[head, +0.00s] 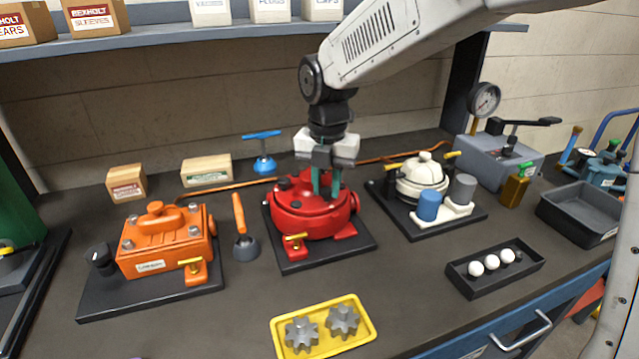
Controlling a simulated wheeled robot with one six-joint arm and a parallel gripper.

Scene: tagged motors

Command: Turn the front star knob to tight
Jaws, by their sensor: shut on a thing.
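A round red motor housing (295,217) stands on a dark base plate in the middle of the bench. My gripper (326,190) points straight down over its top, with its two teal fingers close together. The fingers are shut on a part at the top of the red housing, apparently the front star knob. That part is mostly hidden by the fingers, so its shape and how far it is turned cannot be told. A small dark knob (285,183) shows on the housing's upper left. A yellow-handled valve (296,243) sits at its front.
An orange motor (160,250) stands left, with an orange-handled tool (240,220) between. A cream motor (415,180) with blue and grey cylinders stands right. A yellow tray (362,313) with grey gears and a black tray (485,292) with white balls lie in front.

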